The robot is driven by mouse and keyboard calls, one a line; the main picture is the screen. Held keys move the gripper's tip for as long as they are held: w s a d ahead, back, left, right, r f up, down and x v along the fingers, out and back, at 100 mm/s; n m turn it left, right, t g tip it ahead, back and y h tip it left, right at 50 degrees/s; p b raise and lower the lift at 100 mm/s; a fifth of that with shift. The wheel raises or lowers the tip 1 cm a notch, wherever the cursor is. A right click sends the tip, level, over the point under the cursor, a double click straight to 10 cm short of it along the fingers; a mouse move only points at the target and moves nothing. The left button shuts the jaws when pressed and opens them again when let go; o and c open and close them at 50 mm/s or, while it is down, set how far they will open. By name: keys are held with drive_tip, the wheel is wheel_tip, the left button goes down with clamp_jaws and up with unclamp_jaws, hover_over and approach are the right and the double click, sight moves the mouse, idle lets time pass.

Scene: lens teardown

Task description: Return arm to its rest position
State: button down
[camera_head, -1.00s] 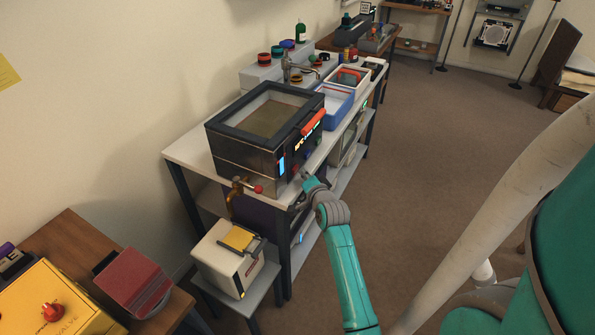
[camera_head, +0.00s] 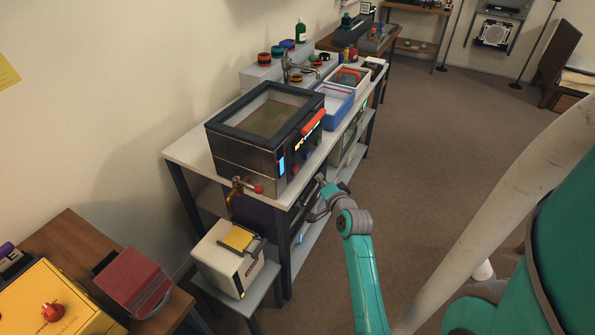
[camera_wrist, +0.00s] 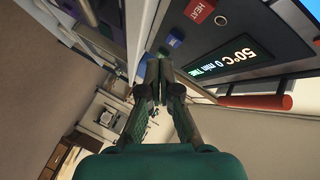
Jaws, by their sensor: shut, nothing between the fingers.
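My gripper (camera_wrist: 153,80) is shut and empty in the wrist view, its two fingers together in front of the bath's control panel. In the head view my teal and grey arm reaches toward the bench front, and the gripper end (camera_head: 318,190) hangs just off the bench edge, right of the dark heated bath (camera_head: 247,160). The bath's panel (camera_wrist: 240,50) shows "50°C 0 min" and a red HEAT button in the wrist view. Whether the fingers touch anything cannot be told.
The white bench (camera_head: 188,147) has a blue tray (camera_head: 335,112) and a tap beyond the bath. A brass valve (camera_head: 240,185) sticks out at the bath's front, above a white box (camera_head: 225,262) on a stool. The carpet (camera_head: 440,140) to the right is clear.

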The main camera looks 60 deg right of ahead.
idle(0.3)
drive_tip(key=s+a+f+n+t+y, duration=0.1)
drive_tip(key=s+a+f+n, duration=0.15)
drive_tip(key=a, duration=0.75)
drive_tip(key=s+a+f+n+y, duration=0.1)
drive_tip(key=s+a+f+n, duration=0.15)
drive_tip(key=a, duration=0.65)
drive_tip(key=s+a+f+n+t+y, duration=0.1)
drive_tip(key=s+a+f+n+y, duration=0.15)
drive_tip(key=a, duration=0.75)
drive_tip(key=s+a+r+n+y, duration=0.1)
drive_tip(key=s+a+r+n, duration=0.2)
drive_tip(key=s+a+n, duration=0.1)
drive_tip(key=s+a+r+n+y, duration=0.2)
drive_tip(key=s+a+r+n, duration=0.2)
drive_tip(key=s, duration=0.5)
drive_tip(key=s+a+r+n+t+y, duration=0.1)
drive_tip(key=s+a+r+n+y, duration=0.1)
drive_tip(key=s+a+r+n, duration=0.2)
drive_tip(key=shift+s+a, duration=1.45)
drive_tip(key=shift+a, duration=0.3)
